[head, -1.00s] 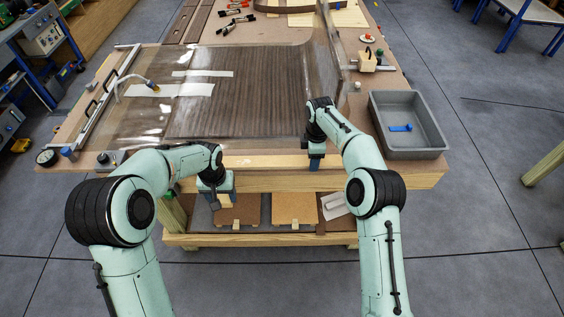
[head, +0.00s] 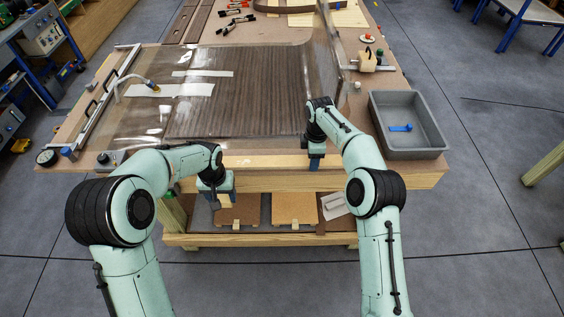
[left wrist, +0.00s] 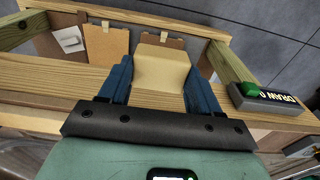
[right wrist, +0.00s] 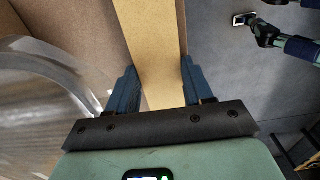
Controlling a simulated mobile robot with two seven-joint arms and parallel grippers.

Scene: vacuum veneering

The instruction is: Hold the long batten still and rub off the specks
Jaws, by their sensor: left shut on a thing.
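The long batten (head: 265,161) is a pale wooden strip along the table's front edge. My right gripper (head: 316,162) is at its right part. In the right wrist view the batten (right wrist: 152,45) runs between the two blue fingers (right wrist: 160,88), which stand apart at its sides; contact is unclear. My left gripper (head: 217,192) is in front of the table's front edge, below the batten. In the left wrist view its fingers (left wrist: 158,85) are shut on a beige block (left wrist: 167,68). The head view does not show the block clearly. I cannot make out any specks.
A dark veneer panel (head: 240,110) under clear film (head: 335,65) covers the table middle. A grey tray (head: 442,148) with a blue item stands at the right. A box with a green button (left wrist: 265,100) is on the table front. Cork-coloured boards (head: 295,208) are on the lower shelf.

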